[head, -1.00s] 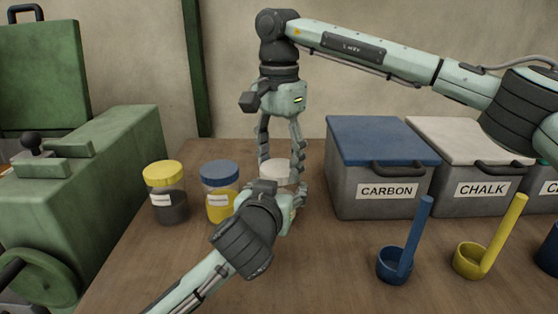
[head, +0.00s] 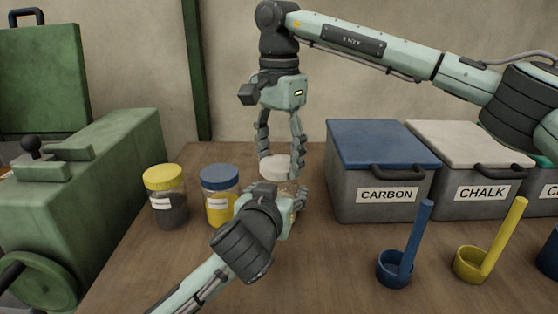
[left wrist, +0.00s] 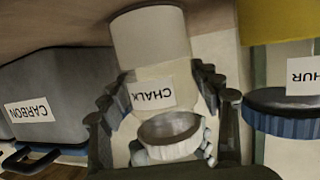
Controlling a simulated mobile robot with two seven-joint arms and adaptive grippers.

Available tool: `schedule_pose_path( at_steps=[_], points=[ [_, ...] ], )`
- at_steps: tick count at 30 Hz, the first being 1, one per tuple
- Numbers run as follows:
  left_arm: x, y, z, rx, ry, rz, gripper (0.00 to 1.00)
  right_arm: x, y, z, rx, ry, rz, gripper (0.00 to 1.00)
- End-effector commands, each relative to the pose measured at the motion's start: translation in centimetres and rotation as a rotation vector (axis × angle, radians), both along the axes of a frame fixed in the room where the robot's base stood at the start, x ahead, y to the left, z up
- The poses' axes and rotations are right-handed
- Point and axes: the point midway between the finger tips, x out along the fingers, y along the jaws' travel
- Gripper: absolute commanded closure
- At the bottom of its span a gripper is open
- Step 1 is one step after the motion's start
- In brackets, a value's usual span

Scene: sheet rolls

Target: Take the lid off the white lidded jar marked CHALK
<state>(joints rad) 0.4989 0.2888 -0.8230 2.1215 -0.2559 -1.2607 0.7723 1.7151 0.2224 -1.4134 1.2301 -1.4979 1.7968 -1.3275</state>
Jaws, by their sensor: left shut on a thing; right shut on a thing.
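The jar marked CHALK (left wrist: 150,35) fills the middle of the left wrist view, which shows it upside down, with its label (left wrist: 154,95) facing me. My left gripper (head: 284,201) is shut around the jar's side. It hides most of the jar in the head view. The white lid (head: 275,167) sits in the fingers of my right gripper (head: 281,159), which points down from above and is shut on it. In the left wrist view the lid's underside (left wrist: 170,127) shows beyond the label. The lid is above the jar; the exact gap is hard to see.
A blue-lidded jar (head: 219,177) with yellow contents stands just left of the left gripper, and a yellow-lidded jar (head: 164,178) further left. The CARBON bin (head: 380,210) is close on the right, beside the CHALK bin (head: 470,207). Blue (head: 395,268) and yellow scoops (head: 470,264) stand in front.

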Motion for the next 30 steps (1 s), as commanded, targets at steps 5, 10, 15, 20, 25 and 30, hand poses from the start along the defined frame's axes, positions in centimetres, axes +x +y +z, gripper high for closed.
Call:
schedule_pose_path(
  at_steps=[5, 10, 15, 20, 25, 30],
  points=[
    [0.0, 0.0, 0.0, 0.0, 0.0, 0.0, 1.0, 0.0, 0.0, 0.5, 0.0, 0.0, 0.001, 0.74],
    [0.0, 0.0, 0.0, 0.0, 0.0, 0.0, 1.0, 0.0, 0.0, 0.5, 0.0, 0.0, 0.001, 0.74],
    [0.0, 0.0, 0.0, 0.0, 0.0, 0.0, 1.0, 0.0, 0.0, 0.7, 0.0, -0.001, 0.001, 0.74],
    [0.0, 0.0, 0.0, 0.0, 0.0, 0.0, 1.0, 0.0, 0.1, 2.2, 0.001, -0.004, 0.0, 0.74],
    [0.0, 0.0, 0.0, 0.0, 0.0, 0.0, 1.0, 0.0, 0.1, 4.2, 0.001, -0.003, 0.0, 0.74],
    [0.0, 0.0, 0.0, 0.0, 0.0, 0.0, 1.0, 0.0, 0.0, 4.5, 0.0, 0.0, 0.0, 0.74]
  ],
)
